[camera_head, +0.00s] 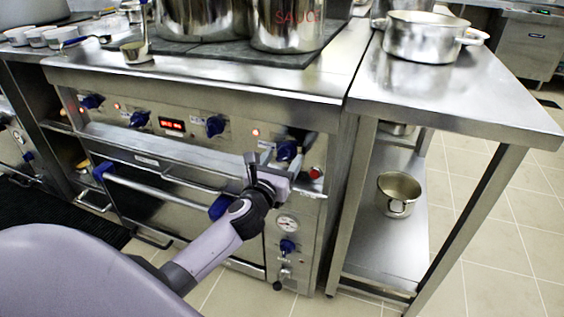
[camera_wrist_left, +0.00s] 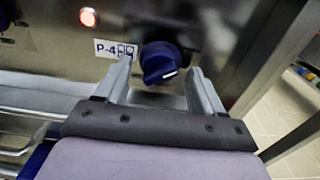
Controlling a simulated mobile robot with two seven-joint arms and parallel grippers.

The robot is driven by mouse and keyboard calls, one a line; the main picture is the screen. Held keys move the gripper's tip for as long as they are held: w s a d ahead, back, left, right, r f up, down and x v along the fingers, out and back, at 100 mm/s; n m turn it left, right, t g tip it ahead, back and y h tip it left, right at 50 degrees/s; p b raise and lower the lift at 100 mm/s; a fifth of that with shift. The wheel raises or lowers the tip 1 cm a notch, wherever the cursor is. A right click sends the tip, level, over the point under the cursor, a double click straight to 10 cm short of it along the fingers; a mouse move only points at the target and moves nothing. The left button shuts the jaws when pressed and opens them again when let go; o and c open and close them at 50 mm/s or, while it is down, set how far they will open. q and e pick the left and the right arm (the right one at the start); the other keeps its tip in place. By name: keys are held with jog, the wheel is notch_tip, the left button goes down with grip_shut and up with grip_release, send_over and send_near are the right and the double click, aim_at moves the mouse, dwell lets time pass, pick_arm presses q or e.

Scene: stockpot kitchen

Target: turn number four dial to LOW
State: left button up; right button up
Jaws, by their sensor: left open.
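The number four dial (camera_head: 287,150) is a dark blue knob at the right end of the stove's control panel. In the left wrist view the dial (camera_wrist_left: 158,60) sits beside a "P-4" label (camera_wrist_left: 115,49), and its short white mark is at the lower right of its face. My left gripper (camera_head: 268,167) is open in front of the panel, close to this dial. In the wrist view its two fingers stand on either side of the dial; I cannot tell whether they touch it. LOW marking is not legible. My right gripper is not in view.
More blue dials (camera_head: 215,126) and a red display (camera_head: 172,124) line the panel. A red button (camera_head: 316,173) is right of dial four. The oven handle (camera_head: 150,190) and a gauge (camera_head: 287,223) are below. A steel table (camera_head: 470,105) stands at right.

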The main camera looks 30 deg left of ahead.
pick_arm(q)
jog(key=shift+w+a, duration=0.1)
jog(key=shift+w, duration=0.2)
jog(key=c, duration=1.1)
jog(key=shift+o, duration=0.2)
